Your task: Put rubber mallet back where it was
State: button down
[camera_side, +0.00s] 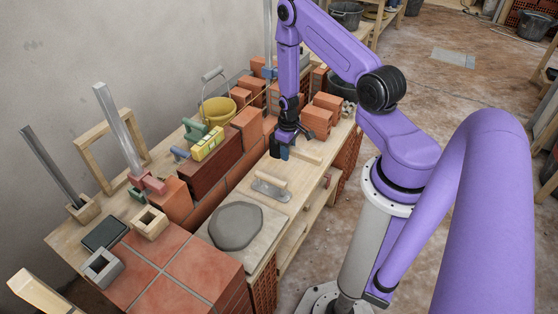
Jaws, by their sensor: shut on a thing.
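My gripper (284,149) points down at the far half of the wooden bench, to the right of the brick wall. It is shut on the rubber mallet, whose pale wooden handle (307,154) reaches out to the right, low over the bench top. The dark mallet head (274,146) shows beside the fingers, but head and fingers are hard to tell apart. I cannot tell whether the mallet touches the bench.
A trowel (271,190) lies in front of the gripper, with grey mortar (236,226) on a board nearer the camera. The low brick wall (215,172) borders the left; brick stacks (316,121) stand behind. A yellow bucket (218,111) stands beyond the wall.

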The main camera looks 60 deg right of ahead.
jog(key=w+d+f, duration=0.1)
jog(key=f, duration=0.1)
jog(key=w+f, duration=0.2)
jog(key=w+d+f, duration=0.1)
jog(key=f, duration=0.1)
jog(key=shift+w+d, duration=0.3)
jog(key=shift+w, duration=0.05)
jog(key=shift+w+f, duration=0.1)
jog(key=shift+f, duration=1.55)
jog(key=shift+f, duration=0.15)
jog(key=c, duration=0.8)
grip_release()
